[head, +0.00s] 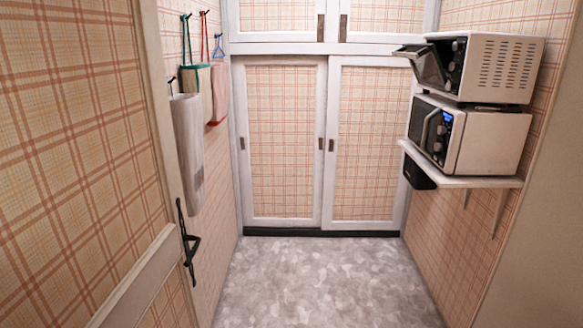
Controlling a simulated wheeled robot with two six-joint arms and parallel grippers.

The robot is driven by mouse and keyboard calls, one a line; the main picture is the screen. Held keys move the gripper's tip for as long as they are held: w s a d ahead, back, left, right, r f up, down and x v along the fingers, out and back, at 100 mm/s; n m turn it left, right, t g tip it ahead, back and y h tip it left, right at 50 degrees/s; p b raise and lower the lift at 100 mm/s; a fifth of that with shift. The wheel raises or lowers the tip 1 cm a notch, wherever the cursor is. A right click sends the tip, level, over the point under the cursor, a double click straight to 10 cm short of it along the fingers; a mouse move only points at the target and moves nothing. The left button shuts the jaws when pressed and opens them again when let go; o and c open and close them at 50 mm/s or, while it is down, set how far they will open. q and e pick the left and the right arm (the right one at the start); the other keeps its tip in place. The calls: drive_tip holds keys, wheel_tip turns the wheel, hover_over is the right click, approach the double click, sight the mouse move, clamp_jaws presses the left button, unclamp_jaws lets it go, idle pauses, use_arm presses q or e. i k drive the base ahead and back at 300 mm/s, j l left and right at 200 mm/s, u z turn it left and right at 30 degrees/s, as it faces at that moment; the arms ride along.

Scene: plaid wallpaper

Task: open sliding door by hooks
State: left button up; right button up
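Two plaid sliding door panels with white frames stand at the far wall, a left panel (284,150) and a right panel (368,140). Both look shut, meeting near the middle. A small dark recessed pull (331,145) sits on the right panel's inner edge, and another pull (321,144) lies just left of it on the left panel. A third pull (242,143) is at the left panel's outer edge. Wall hooks (186,16) on the left wall carry hanging items. Neither of my grippers shows in the head view.
An open plaid door (85,130) with a black handle (187,242) fills the left. A shelf (465,181) on the right wall holds a microwave (490,140) and a toaster oven (500,68), its door ajar. The grey floor (320,280) is clear. Upper cabinets (275,18) sit above.

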sight(279, 101)
drive_tip(key=i, duration=3.8)
